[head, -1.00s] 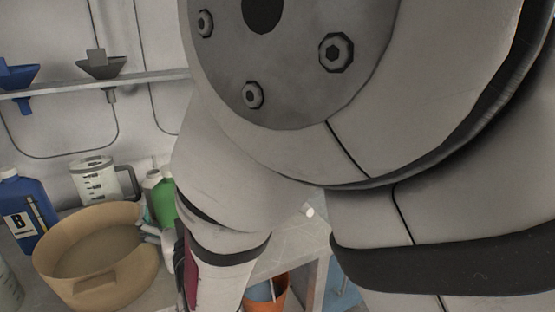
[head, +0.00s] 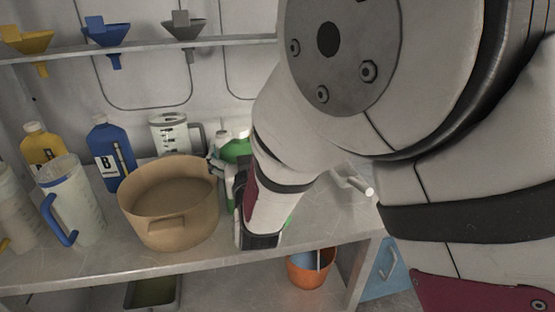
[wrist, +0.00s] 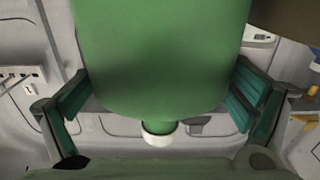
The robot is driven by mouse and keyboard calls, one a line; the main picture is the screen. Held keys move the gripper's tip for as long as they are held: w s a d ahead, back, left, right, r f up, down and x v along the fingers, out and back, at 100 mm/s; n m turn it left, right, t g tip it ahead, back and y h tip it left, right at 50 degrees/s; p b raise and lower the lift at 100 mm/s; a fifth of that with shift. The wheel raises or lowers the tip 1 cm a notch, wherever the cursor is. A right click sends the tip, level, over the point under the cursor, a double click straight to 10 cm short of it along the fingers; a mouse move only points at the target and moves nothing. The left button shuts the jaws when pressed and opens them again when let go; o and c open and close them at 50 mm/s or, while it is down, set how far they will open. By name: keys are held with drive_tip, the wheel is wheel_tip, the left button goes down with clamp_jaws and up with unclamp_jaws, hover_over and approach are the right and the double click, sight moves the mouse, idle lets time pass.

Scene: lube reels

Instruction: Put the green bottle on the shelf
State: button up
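My gripper (wrist: 158,100) has one teal-padded finger on each side of the bottle. The pads lie close against the bottle's outline; whether they press on it is not clear. In the head view my gripper is mostly hidden behind my forearm. The wall shelf (head: 140,47) runs along the back, above the bench.
A tan pan (head: 165,222) stands just left of the bottle. A measuring jug (head: 170,133), a blue bottle (head: 112,165), a yellow bottle (head: 42,147) and other jugs crowd the bench's left. Funnels hang in the shelf. An orange bucket (head: 308,272) is below.

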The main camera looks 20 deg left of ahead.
drive_tip(key=c, duration=1.3)
drive_tip(key=shift+r, duration=0.15)
drive_tip(key=shift+c, duration=0.8)
drive_tip(key=shift+r, duration=0.1)
